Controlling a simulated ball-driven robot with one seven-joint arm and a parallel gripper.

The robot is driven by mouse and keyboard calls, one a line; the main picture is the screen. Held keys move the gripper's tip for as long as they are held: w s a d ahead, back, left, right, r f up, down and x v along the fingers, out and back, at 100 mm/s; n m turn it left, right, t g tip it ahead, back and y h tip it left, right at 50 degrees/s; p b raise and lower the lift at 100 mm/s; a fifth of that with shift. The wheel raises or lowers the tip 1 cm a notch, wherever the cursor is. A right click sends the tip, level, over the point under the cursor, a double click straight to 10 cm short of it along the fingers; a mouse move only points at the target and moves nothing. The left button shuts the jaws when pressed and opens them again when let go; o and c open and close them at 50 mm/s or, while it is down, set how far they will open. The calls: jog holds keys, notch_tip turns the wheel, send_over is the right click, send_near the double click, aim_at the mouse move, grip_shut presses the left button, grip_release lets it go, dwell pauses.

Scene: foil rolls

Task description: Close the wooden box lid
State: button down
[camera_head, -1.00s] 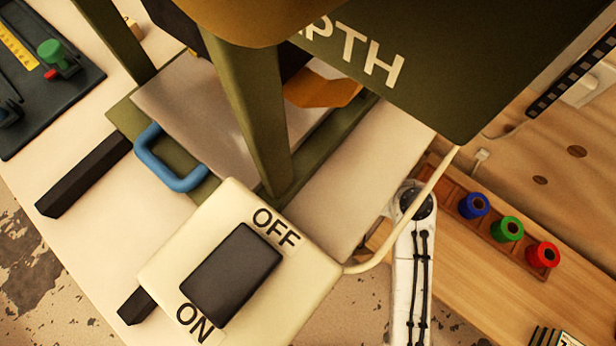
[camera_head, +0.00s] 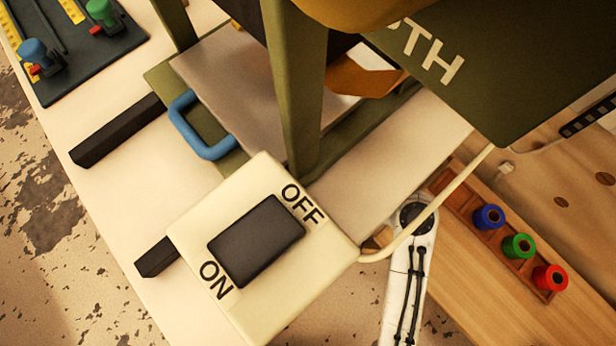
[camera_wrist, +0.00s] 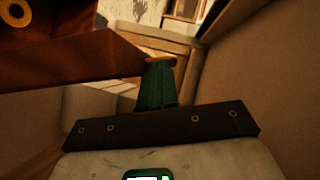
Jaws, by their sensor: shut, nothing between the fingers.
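My gripper (camera_wrist: 158,64) shows in the wrist view as green fingers beyond a dark bar. It is shut and empty. A reddish-brown panel (camera_wrist: 70,55) crosses the upper left of that view, close to the fingertips. I cannot tell whether it is the box lid, or whether the fingers touch it. A pale wooden structure (camera_wrist: 175,45) lies behind the fingertips. In the head view my white arm reaches down past the bench, and my gripper is out of frame. No box with a lid can be clearly made out there.
A wooden rack (camera_head: 460,200) holds blue (camera_head: 489,217), green (camera_head: 518,246) and red (camera_head: 551,278) rolls, right of my arm. A large ON/OFF switch box (camera_head: 255,240) and a green machine with a blue handle (camera_head: 200,130) fill the middle. A dark tool tray (camera_head: 75,45) lies upper left.

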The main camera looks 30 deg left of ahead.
jog(key=s+a+f+n+t+h+p, duration=0.1)
jog(key=s+a+f+n, duration=0.1)
jog(key=s, duration=0.4)
jog(key=s+a+f+n+t+h+p, duration=0.1)
jog(key=s+a+f+n+t+h, duration=0.1)
jog(key=s+f, duration=0.3)
jog(key=shift+s+a+f+n+t, duration=0.3)
jog(key=shift+s+n, duration=0.2)
jog(key=shift+s, duration=0.1)
